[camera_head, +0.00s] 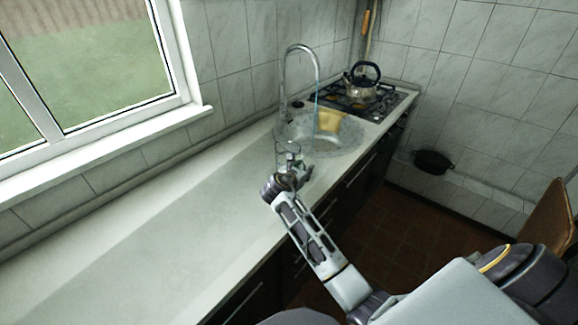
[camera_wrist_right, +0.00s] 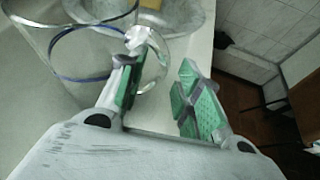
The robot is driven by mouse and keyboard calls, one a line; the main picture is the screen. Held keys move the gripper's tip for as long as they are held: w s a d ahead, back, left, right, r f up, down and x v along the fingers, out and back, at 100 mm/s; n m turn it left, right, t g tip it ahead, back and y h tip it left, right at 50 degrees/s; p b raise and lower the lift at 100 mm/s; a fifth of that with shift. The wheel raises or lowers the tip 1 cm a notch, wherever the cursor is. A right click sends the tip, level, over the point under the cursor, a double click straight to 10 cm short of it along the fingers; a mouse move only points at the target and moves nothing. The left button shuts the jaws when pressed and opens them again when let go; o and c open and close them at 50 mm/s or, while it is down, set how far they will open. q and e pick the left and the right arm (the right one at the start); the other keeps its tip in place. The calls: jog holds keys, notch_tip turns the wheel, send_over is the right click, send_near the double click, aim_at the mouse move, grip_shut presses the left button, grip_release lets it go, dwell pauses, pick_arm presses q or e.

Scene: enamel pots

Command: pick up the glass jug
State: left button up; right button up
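The clear glass jug (camera_head: 287,150) stands on the counter beside the sink, partly hidden behind my right gripper (camera_head: 292,172). In the right wrist view the jug (camera_wrist_right: 78,52) is at the upper left, with thin blue rings and a curved glass handle (camera_wrist_right: 166,72). My right gripper (camera_wrist_right: 163,65) is open, its green-padded fingers apart. The left finger overlaps the jug's side and handle, and part of the handle shows in the gap between the fingers. I cannot tell whether the finger touches the glass. My left gripper is not in view.
The sink (camera_head: 345,148), with a yellow object (camera_head: 328,122) in it, and a tall faucet (camera_head: 284,80) lie behind the jug. A kettle (camera_head: 362,82) stands on the stove (camera_head: 385,101). The counter (camera_head: 130,245) to the left is clear. A dark pot (camera_head: 433,161) is by the right wall.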

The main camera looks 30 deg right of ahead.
jog(key=c, duration=0.6)
grip_shut()
jog(key=shift+r, duration=0.15)
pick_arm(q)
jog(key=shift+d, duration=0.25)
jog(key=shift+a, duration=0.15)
